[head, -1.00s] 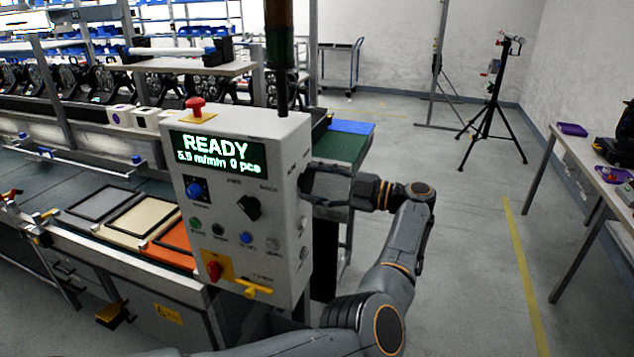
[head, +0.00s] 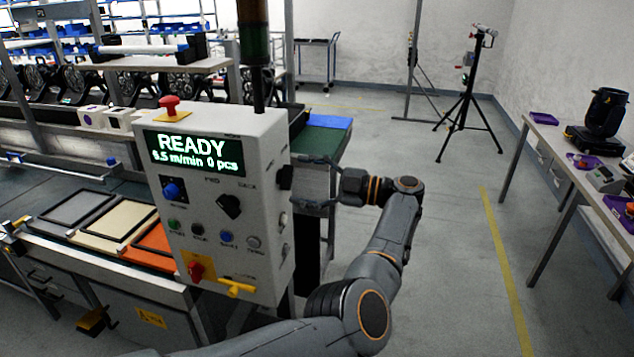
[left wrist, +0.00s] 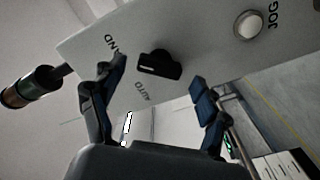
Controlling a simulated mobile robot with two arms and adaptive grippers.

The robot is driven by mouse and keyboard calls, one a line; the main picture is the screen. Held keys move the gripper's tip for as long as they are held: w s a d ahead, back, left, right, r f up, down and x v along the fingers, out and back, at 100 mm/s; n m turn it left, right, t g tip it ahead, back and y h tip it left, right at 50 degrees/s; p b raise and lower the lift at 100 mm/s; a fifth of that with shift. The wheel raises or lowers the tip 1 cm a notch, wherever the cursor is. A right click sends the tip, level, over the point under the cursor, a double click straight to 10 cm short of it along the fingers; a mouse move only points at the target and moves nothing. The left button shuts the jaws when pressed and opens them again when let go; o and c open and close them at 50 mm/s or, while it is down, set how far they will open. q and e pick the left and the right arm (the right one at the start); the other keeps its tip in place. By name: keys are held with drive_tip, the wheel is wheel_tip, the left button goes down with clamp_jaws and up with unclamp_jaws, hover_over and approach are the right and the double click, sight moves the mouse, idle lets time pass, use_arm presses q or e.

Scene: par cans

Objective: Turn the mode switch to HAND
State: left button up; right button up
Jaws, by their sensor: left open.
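The grey control box (head: 222,215) has a READY display on its front. The mode switch (head: 285,177) is a black knob on the box's right side, partly hidden in the head view. In the left wrist view the black knob (left wrist: 160,65) sits near the label AUTO and a label ending in "AND", partly covered by a finger. A pale line marks the knob's left end; its exact setting is hard to tell. My left gripper (head: 308,186) is open beside the box's right side. In the left wrist view its fingers (left wrist: 160,82) are spread either side of the knob, with no visible contact.
A round JOG button (left wrist: 248,24) lies on the same panel. A red mushroom button (head: 169,103) tops the box and a yellow handle (head: 238,288) juts from its lower front. A tripod (head: 463,110) and a table (head: 560,150) stand right, with free floor between.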

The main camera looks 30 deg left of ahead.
use_arm(q)
drive_tip(key=shift+v, duration=2.5)
drive_tip(key=shift+d, duration=0.1)
